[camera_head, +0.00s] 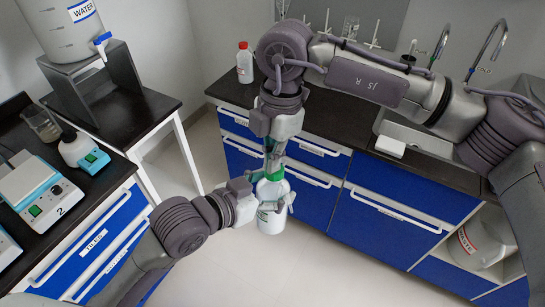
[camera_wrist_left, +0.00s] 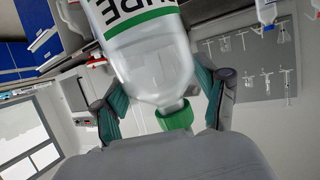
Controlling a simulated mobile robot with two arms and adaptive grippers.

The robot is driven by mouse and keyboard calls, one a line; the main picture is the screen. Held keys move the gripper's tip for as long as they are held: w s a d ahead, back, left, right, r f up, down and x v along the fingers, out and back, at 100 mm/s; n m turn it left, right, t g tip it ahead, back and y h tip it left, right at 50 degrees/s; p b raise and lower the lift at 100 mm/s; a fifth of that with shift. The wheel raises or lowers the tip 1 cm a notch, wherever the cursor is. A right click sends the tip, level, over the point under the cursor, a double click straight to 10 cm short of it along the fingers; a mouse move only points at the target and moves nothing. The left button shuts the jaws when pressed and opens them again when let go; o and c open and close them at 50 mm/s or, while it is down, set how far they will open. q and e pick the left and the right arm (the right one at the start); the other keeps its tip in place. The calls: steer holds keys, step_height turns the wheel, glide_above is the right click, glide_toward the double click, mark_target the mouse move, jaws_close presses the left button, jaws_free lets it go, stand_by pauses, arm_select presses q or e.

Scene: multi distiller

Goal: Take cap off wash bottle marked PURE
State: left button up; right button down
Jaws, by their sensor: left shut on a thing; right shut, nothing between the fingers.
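The white wash bottle marked PURE (camera_head: 270,221) is held upright off the floor, in front of the blue cabinets. My left gripper (camera_head: 271,197) is shut around its upper body from the left. In the left wrist view the bottle (camera_wrist_left: 150,65) appears upside down, its label partly cut off, between the left gripper's teal finger pads (camera_wrist_left: 160,98). The green cap (camera_wrist_left: 177,115) sits on the bottle's neck. My right gripper (camera_head: 273,158) points down directly above the bottle, shut and empty. Its fingertips are close to the cap; whether they touch is unclear.
The dark counter (camera_head: 335,125) with a sink lies behind. A red-capped bottle (camera_head: 244,64) stands at its left end. The floor below is clear.

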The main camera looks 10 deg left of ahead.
stand_by(0.4)
steer(key=c, duration=1.5)
jaws_free()
steer(key=shift+o, duration=0.3)
steer(key=r, duration=0.4)
steer(key=shift+w+r, duration=0.15)
steer(key=shift+w, duration=0.25)
steer(key=shift+o, duration=1.2)
steer(key=shift+w+r, duration=0.1)
steer(key=shift+r, duration=0.15)
steer(key=shift+o, duration=1)
steer(key=shift+w+d+r, duration=0.2)
steer(key=shift+w+r, duration=0.2)
steer(key=shift+r, duration=0.2)
steer(key=shift+g+h, duration=0.3)
steer(key=shift+s+f, duration=0.2)
steer(key=shift+f, duration=1.1)
steer(key=shift+s+f, duration=0.25)
steer(key=shift+f, duration=1.05)
steer(key=shift+s+f, duration=0.2)
steer(key=shift+f, duration=1.1)
